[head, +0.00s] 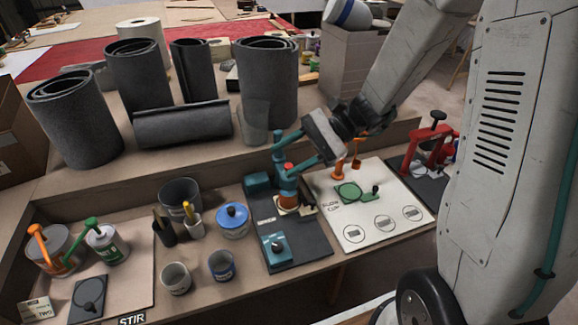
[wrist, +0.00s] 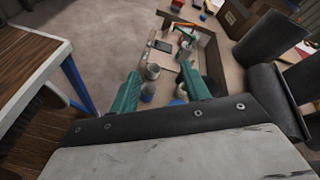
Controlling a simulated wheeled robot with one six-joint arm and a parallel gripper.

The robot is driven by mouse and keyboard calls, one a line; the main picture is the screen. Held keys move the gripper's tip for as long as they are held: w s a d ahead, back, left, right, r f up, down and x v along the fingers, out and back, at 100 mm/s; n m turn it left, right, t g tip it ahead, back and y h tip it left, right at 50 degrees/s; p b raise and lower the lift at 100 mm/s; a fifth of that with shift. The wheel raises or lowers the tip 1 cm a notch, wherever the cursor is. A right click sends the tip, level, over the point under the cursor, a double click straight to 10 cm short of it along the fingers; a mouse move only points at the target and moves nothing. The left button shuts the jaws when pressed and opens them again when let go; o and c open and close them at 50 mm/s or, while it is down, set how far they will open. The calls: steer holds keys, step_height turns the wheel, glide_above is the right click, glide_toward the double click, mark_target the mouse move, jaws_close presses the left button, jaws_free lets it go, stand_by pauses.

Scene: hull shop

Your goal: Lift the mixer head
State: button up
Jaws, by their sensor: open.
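The mixer (head: 287,188) is a small teal stand on a dark mat (head: 310,255) in the middle of the head view. A red knob shows near its top and an orange and white part at its foot. My gripper (head: 284,153) has its teal fingers pointing left, just above and in front of the mixer's top. They partly cover the mixer head, and I cannot tell whether they touch it. In the wrist view my gripper (wrist: 160,72) is open, with nothing clearly held between the fingers.
A teal switch box (head: 275,247) sits at the mat's front. A blue-lidded pot (head: 233,220) and cups stand left. A white board (head: 350,228) with a green piece lies right, a red press (head: 432,140) beyond.

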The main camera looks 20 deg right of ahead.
steer(key=w+d+f+m+t+y, duration=0.2)
steer(key=w+d+f+m+t, duration=0.2)
steer(key=w+f+m+t, duration=0.35)
steer(key=m+t+h, duration=0.3)
steer(key=m+t, duration=0.3)
steer(key=m, duration=0.2)
glide_toward(288, 165)
steer(key=x, duration=1)
steer(key=shift+f, duration=0.15)
